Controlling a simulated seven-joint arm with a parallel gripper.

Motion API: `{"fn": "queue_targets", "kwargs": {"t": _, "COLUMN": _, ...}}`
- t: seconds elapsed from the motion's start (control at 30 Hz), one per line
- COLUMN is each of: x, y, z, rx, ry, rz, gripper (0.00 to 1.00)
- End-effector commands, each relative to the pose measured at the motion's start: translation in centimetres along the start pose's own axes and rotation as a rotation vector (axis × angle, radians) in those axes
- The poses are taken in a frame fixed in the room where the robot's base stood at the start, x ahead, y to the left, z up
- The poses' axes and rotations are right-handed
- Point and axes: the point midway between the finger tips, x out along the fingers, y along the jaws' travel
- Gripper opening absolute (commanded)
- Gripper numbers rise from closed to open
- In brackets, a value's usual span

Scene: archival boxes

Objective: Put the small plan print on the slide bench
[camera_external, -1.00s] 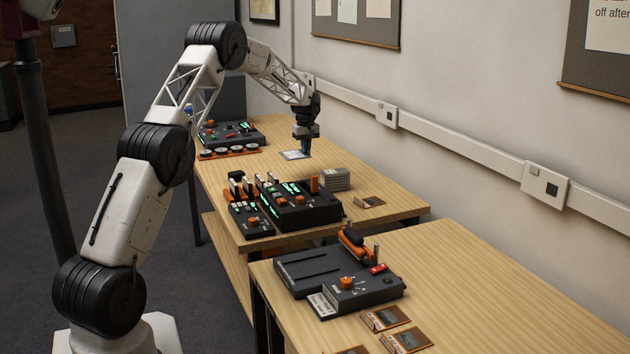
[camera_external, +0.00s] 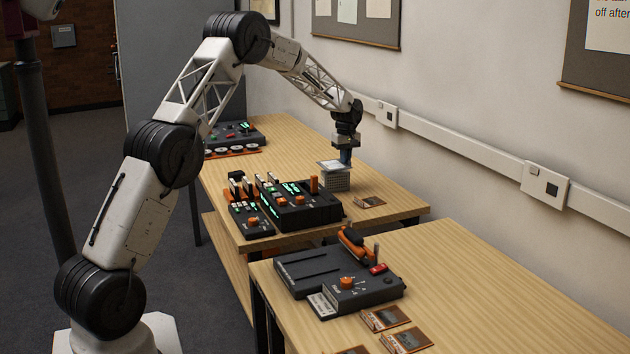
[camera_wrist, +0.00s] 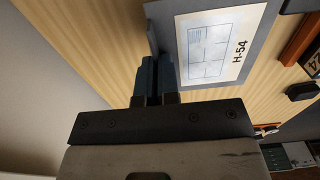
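The small plan print is a pale sheet with blue line drawing and the label H-54 on a grey backing. It shows in the wrist view (camera_wrist: 222,45) and in the external view (camera_external: 332,166). My gripper (camera_external: 346,160) is shut on its edge, with the fingers (camera_wrist: 157,78) close together at the grey border. The nearer wooden bench (camera_external: 480,285) carries a black device and several small framed slides; I cannot tell for certain which surface is the slide bench.
The wall runs along the right.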

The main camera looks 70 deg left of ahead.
Motion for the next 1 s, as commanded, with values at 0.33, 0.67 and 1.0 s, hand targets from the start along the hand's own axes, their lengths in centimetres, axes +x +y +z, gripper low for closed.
{"fn": "queue_targets", "kwargs": {"t": 0.33, "x": -0.1, "y": 3.9, "z": 11.7, "rx": 0.003, "ry": 0.000, "rz": -0.001, "gripper": 0.00}}
{"fn": "queue_targets", "kwargs": {"t": 0.67, "x": -0.1, "y": 6.0, "z": 22.6, "rx": -0.001, "ry": -0.001, "rz": -0.001, "gripper": 0.00}}
{"fn": "queue_targets", "kwargs": {"t": 1.0, "x": -0.2, "y": 6.9, "z": 33.8, "rx": -0.003, "ry": 0.000, "rz": -0.001, "gripper": 0.00}}
